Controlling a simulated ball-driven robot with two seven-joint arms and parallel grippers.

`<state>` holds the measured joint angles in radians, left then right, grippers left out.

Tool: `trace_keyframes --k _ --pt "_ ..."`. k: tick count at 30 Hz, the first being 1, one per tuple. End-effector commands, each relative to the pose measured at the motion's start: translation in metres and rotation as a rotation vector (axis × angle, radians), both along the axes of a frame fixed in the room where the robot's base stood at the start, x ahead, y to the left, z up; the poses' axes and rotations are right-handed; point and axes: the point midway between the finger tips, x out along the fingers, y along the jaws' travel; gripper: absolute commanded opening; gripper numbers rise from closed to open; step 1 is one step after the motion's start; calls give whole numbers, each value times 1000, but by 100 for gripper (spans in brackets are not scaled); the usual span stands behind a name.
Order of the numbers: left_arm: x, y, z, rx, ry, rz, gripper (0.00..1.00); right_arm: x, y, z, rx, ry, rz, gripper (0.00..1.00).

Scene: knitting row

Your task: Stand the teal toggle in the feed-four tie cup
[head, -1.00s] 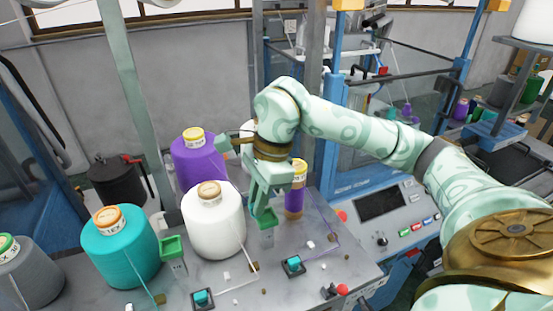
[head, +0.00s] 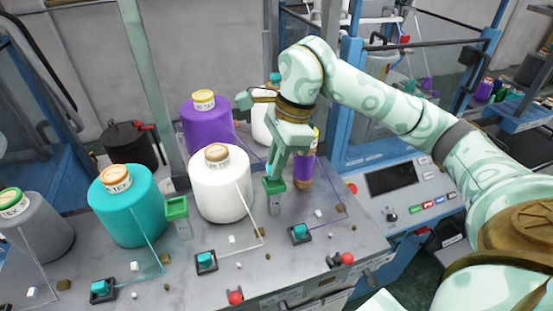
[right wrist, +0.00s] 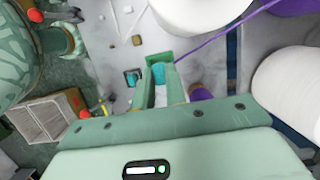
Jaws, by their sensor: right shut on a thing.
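My right gripper (head: 273,178) points down at a green tie cup (head: 275,196), right of the white yarn cone (head: 221,188). It is shut on a small teal piece, taken as the teal toggle (right wrist: 158,74), which shows between the fingers in the right wrist view. There the toggle lines up with the cup's opening (right wrist: 160,57). I cannot tell how deep it sits or whether it touches the cup floor. A second green cup (head: 177,207) stands left of the white cone. My left gripper is not in view.
A purple-wound cone (head: 305,168) stands close right of the gripper. A large purple cone (head: 207,124) and a teal cone (head: 127,210) stand left. Teal-topped switches (head: 206,261) and red knobs (head: 235,297) lie along the front of the bench. Thin yarn strands cross the top.

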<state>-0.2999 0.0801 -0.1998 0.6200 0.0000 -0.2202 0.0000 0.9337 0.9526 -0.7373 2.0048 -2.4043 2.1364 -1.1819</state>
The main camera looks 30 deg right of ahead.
Motion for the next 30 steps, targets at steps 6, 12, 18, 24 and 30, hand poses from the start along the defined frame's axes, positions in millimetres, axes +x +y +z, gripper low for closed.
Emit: trace_keyframes --k 6,12,18,24,30 --pt "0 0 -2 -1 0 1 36 0 0 -2 0 0 0 0" --pt "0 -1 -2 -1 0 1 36 0 0 -2 0 0 0 0" --pt "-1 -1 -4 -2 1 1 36 0 0 -5 0 0 1 0" --pt "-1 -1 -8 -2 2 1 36 0 0 -11 -1 0 0 0" --pt "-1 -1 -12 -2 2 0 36 0 0 -17 0 -1 0 0"
